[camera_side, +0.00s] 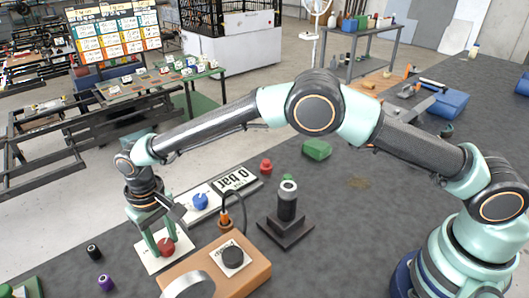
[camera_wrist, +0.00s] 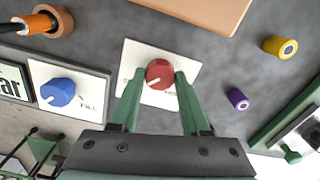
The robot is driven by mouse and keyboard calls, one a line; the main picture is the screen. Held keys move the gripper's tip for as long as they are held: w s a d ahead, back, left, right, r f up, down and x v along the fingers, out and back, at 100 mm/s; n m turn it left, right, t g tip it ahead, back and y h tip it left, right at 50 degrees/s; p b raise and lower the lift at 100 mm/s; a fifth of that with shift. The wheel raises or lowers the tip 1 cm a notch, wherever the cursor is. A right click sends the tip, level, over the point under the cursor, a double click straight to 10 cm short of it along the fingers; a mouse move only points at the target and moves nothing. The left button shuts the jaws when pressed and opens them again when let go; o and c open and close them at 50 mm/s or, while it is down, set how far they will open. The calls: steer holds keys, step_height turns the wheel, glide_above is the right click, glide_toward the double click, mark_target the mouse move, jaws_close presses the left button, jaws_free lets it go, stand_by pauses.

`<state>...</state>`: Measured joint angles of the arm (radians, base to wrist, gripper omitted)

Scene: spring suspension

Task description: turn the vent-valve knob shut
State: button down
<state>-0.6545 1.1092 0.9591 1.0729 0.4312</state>
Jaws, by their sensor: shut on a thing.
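The vent-valve knob is red with a white pointer line and sits on a white plate (camera_wrist: 131,50). In the wrist view the red knob (camera_wrist: 159,73) is between the fingertips of my gripper (camera_wrist: 158,80), which is shut on it. In the side view the red knob (camera_side: 166,246) shows at the foot of my gripper (camera_side: 156,246), with the fingers pointing down over the white plate. The pointer line aims toward the lower left in the wrist view. Lettering on the plate is partly hidden by the fingers.
A blue knob (camera_wrist: 58,92) on its own white panel stands beside the plate. A wooden box (camera_side: 240,270) with a black knob lies close by. A purple cylinder (camera_wrist: 238,99) and a yellow one (camera_wrist: 279,47) stand on the other side. A black post (camera_side: 287,205) stands behind the box.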

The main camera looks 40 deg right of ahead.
mark_target(166, 243)
steer(key=shift+c, duration=1.9)
jaws_free()
step_height(166, 243, up, 12)
steer(key=shift+d+r, duration=0.1)
steer(key=shift+r, duration=0.05)
steer(key=s+d+r+m+t, duration=0.1)
steer(key=d+r, duration=0.5)
steer(key=d, duration=0.3)
steer(key=s+d+r+t, duration=0.1)
steer(key=d+r, duration=0.6)
steer(key=d, duration=0.3)
steer(key=s+d+f+m+t, duration=0.1)
steer(key=s+d+f+t, duration=0.1)
steer(key=s+d, duration=1.1)
steer(key=shift+s+d+f+m+t, duration=0.2)
steer(key=shift+s+d+m+t, duration=0.15)
steer(key=shift+d+t, duration=0.5)
